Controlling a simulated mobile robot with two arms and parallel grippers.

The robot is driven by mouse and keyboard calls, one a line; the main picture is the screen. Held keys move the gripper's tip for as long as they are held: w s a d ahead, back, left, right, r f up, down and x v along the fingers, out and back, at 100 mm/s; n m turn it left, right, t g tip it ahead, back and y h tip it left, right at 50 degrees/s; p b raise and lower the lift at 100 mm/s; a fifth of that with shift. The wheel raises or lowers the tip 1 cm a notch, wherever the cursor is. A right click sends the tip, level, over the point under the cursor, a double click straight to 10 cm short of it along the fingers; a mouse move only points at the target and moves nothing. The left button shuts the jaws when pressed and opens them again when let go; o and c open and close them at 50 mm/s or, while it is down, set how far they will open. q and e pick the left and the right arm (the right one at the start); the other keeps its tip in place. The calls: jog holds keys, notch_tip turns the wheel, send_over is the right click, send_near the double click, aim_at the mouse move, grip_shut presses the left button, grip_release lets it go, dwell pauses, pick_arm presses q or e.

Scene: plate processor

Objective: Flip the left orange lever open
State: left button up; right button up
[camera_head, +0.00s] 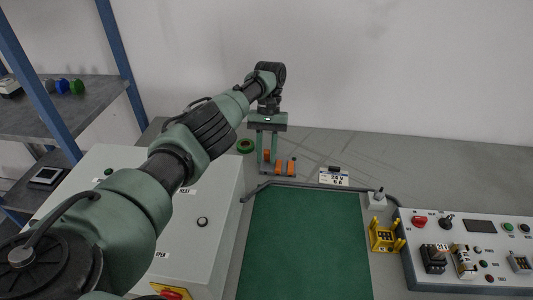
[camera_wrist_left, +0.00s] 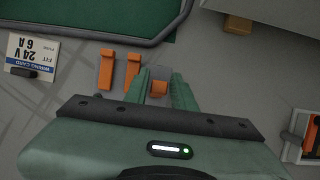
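Three orange levers sit in a row at the back of the table. The middle lever (camera_head: 281,168) and right lever (camera_head: 291,168) are unobstructed. The left lever (camera_head: 267,155) shows between the fingers of my left gripper (camera_head: 267,160), which points down from above. In the left wrist view, turned round, the left lever (camera_wrist_left: 159,88) is between the green fingers (camera_wrist_left: 168,88), and looks shorter than the middle lever (camera_wrist_left: 132,70) and right lever (camera_wrist_left: 106,70). The fingers stand apart; firm contact with the lever is not visible. Its lower part is partly hidden. My right gripper is not in view.
A green mat (camera_head: 305,245) lies in front, edged by a dark cable. A wiring card (camera_head: 333,177) lies right of the levers, a green tape roll (camera_head: 245,146) left. A yellow holder (camera_head: 384,236) and control panel (camera_head: 470,250) are right; a grey cabinet (camera_head: 215,240) is left.

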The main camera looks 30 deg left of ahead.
pick_arm(q)
jog(key=shift+r, duration=0.1)
notch_tip(320, 180, up, 5)
jog(key=shift+w+r, duration=0.1)
jog(key=shift+r, duration=0.05)
notch_tip(320, 180, up, 15)
jog(key=p, duration=1)
jog(key=shift+f, duration=0.2)
jog(key=shift+o, duration=0.3)
jog(key=shift+o, duration=1.1)
jog(key=shift+f, duration=0.25)
jog(key=t+y+p, duration=0.2)
jog(key=t+p, duration=0.1)
send_over(267, 150)
notch_tip(267, 150, down, 11)
jog(key=shift+r, duration=0.15)
jog(key=shift+a+f+t, duration=0.2)
jog(key=shift+f+t, duration=0.3)
notch_tip(267, 150, down, 8)
jog(key=shift+w+d+r+p, duration=0.15)
jog(key=shift+r+p, duration=0.1)
jog(key=shift+p, duration=0.35)
